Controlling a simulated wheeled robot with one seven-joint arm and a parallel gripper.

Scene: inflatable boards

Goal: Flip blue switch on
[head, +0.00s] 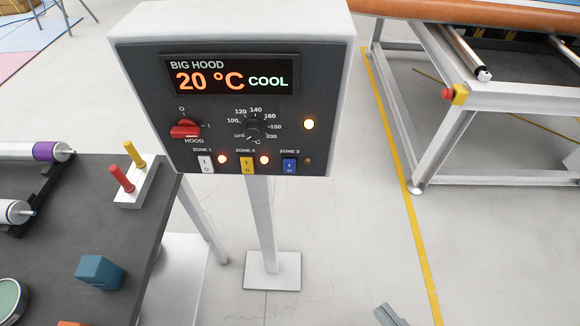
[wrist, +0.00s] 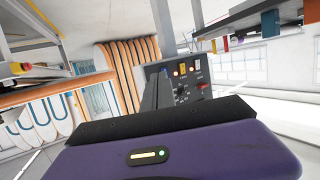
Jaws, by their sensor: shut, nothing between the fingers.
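The blue switch (head: 290,166) is the rightmost of three rockers, under "ZONE 3" on the dark front of the control box (head: 150,100). The small lamp (head: 307,161) beside it is dark. The white switch (head: 205,164) and yellow switch (head: 247,165) each have a lit lamp to their right. In the wrist view, my gripper (wrist: 158,88) is shut and empty. It points toward the control box (wrist: 190,85), which appears turned and still some distance off, partly hidden behind the fingers. The blue switch is too small to make out clearly there.
A dark table (head: 60,230) with rollers, a red and yellow handle pair (head: 130,178) and a blue block (head: 99,271) is left. A metal frame (head: 450,130) stands right.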

